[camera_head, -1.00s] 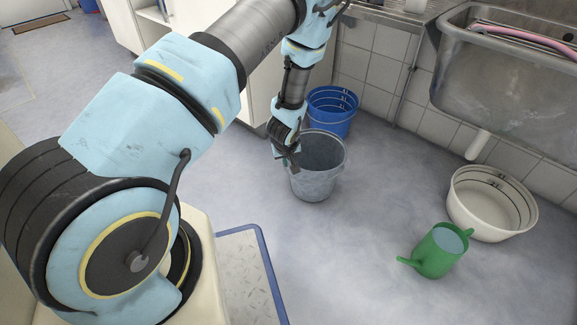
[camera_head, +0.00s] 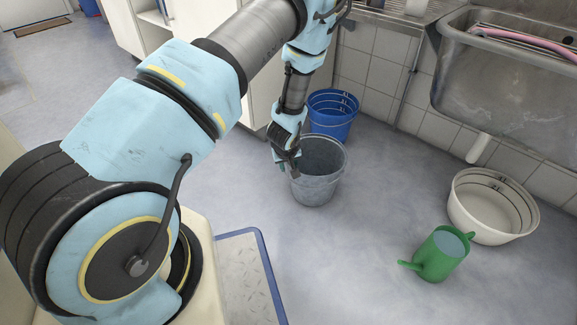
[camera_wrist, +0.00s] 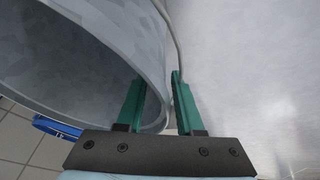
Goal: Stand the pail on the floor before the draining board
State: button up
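The grey metal pail (camera_head: 322,186) appears upright on the floor in the head view, in front of a blue bucket. Its wall and rim (camera_wrist: 150,50) fill the upper left of the wrist view. My gripper (camera_head: 289,168) is at the pail's left rim, pointing down. In the wrist view my gripper (camera_wrist: 158,98) is open, one finger on the pail's inner side and one outside, with the rim between them and a gap visible. A thin wire (camera_wrist: 172,25), perhaps the handle, runs beside the rim. The metal draining board (camera_head: 385,14) shows in part at the top.
The blue bucket (camera_head: 332,113) stands close behind the pail by the tiled wall. A white tub (camera_head: 492,207) and a green watering can (camera_head: 440,254) stand at right, below a steel sink (camera_head: 510,75). A white cabinet (camera_head: 250,95) is at left. The middle floor is clear.

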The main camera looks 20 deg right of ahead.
jog(key=p+v, duration=0.5)
jog(key=v, duration=0.7)
jog(key=w+a+r, duration=0.2)
jog(key=a+r, duration=0.6)
jog(key=r, duration=0.2)
jog(key=s+a+r+g+y, duration=0.1)
jog(key=s+a+r, duration=0.4)
jog(key=a+r, duration=0.3)
jog(key=s+a+r+g, duration=0.1)
jog(key=s+a+r, duration=0.4)
jog(key=a+r, duration=0.4)
jog(key=shift+a+g+y, duration=0.4)
jog(key=shift+a, duration=0.1)
